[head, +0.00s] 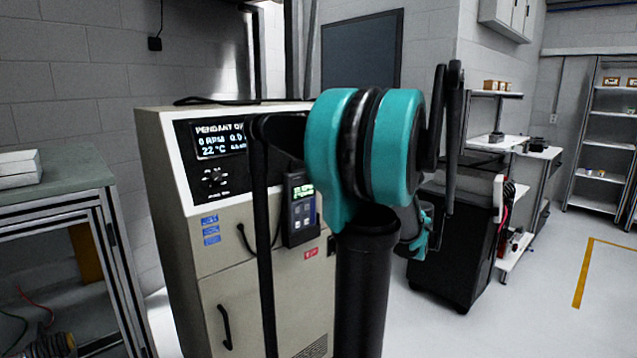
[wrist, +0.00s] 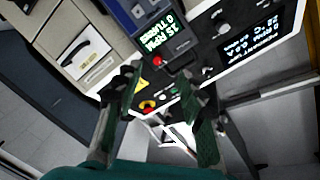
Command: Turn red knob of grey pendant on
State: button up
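The grey pendant (head: 300,210) is a dark blue-grey handset with a small lit screen, hanging on the cabinet front in the head view. In the wrist view the pendant (wrist: 165,32) is tilted, with green text on its screen. A small red knob (wrist: 158,61) shows at its near end; its setting is too small to read. My gripper (wrist: 157,88) has two dark green fingers spread apart with nothing between them. The knob lies beyond the fingertips, near the middle of the gap, apparently untouched. I cannot make out the knob in the head view.
The beige cabinet (head: 265,290) carries a lit display (head: 218,140) reading "PENDANT OF…" and 0 RPM. A red button on yellow (wrist: 147,105) shows between the fingers in the wrist view. A workbench (head: 60,190) stands left, a dark cart (head: 455,245) right. Floor at far right is clear.

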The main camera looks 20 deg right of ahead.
jog(key=d+r+x, duration=0.1)
jog(key=x, duration=0.7)
jog(key=w+d+r+x, duration=0.1)
jog(key=x, duration=0.7)
jog(key=shift+d+r+t, duration=0.25)
jog(key=shift+d+t, duration=0.05)
jog(key=shift+t, duration=0.1)
grip_shut()
